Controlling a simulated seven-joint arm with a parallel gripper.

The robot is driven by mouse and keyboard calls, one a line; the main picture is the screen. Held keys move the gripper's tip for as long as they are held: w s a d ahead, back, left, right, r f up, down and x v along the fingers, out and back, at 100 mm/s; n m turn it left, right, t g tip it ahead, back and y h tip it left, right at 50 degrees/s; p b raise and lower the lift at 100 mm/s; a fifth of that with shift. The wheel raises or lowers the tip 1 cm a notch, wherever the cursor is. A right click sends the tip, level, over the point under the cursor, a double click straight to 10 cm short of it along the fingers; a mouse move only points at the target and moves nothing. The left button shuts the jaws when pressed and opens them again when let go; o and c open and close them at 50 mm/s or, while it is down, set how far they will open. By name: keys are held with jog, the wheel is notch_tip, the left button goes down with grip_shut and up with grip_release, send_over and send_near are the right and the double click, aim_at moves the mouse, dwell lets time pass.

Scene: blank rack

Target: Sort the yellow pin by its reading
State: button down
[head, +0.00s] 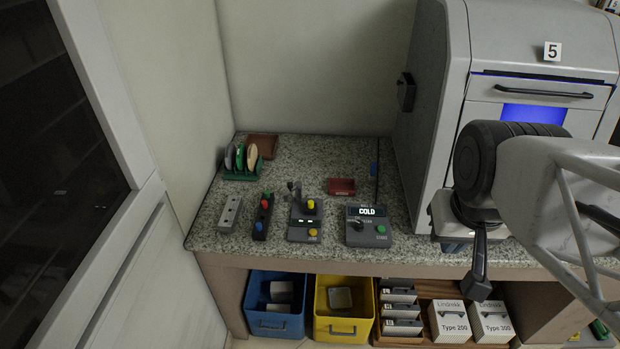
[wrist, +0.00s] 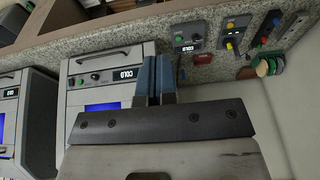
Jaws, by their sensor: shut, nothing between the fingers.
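The yellow pin (head: 311,204) stands on a grey device (head: 304,233) on the granite bench, with a yellow button at its front and a small lit display too small to read. The pin also shows small in the wrist view (wrist: 229,45). My gripper (wrist: 155,80) is shut and empty, in front of a grey machine and well apart from the pin. In the head view my arm is at the right; its fingertips are not clear there.
A dark rack (head: 260,229) holds red, green and blue pins, beside a bare grey rack (head: 230,212). A red tray (head: 342,187) and a green disc holder (head: 243,174) sit behind. Below are a blue bin (head: 276,325) and a yellow bin (head: 343,328). A large machine (head: 430,110) stands right.

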jog(key=c, duration=1.8)
grip_release()
jog(key=o, duration=0.9)
jog(key=shift+c, duration=0.2)
jog(key=shift+w, duration=0.1)
